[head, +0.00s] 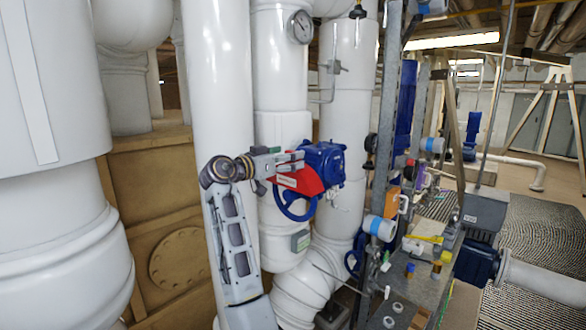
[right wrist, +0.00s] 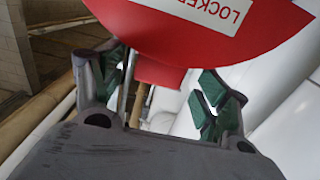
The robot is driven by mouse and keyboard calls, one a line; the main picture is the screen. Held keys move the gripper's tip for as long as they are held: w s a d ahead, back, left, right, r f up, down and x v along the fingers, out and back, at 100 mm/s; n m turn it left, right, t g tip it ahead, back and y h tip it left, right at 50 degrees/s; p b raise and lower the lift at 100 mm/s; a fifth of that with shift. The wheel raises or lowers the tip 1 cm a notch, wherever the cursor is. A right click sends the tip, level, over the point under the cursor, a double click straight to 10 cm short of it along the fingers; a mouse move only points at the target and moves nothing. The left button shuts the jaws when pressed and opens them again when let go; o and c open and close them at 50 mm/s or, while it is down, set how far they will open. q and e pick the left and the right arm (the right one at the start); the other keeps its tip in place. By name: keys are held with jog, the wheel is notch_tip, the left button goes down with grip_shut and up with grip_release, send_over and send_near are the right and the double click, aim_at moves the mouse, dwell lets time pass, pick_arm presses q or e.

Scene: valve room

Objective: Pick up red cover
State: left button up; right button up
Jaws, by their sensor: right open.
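The red cover (head: 309,179) is a flat red piece with a white label, set against the blue valve actuator (head: 326,155) above a blue handwheel (head: 290,203). My right gripper (head: 297,161) is at the cover's upper left in the head view. In the right wrist view the red cover (right wrist: 205,38) fills the top, with an upside-down label whose visible part reads "LOCKED". Its short red tab (right wrist: 160,73) lies between the green-padded fingers of my right gripper (right wrist: 165,88), which are apart with visible gaps on both sides. My left gripper is not in view.
Large white pipes (head: 220,90) stand behind and left of my arm, with a gauge (head: 301,27) above. A metal rack (head: 385,150) with small valves and blue-white fittings stands to the right. A grey box (head: 484,209) and patterned floor (head: 540,250) lie beyond.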

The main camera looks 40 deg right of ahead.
jog(key=shift+w+d+r+p, duration=0.15)
jog(key=shift+d+p, duration=0.3)
jog(key=shift+d, duration=0.95)
jog(key=c, duration=1.2)
jog(key=shift+c, duration=0.2)
jog(key=shift+r+b, duration=0.5)
jog(key=shift+r, duration=0.95)
jog(key=shift+r+b, duration=0.7)
jog(key=shift+r, duration=2.8)
jog(key=shift+f, duration=0.1)
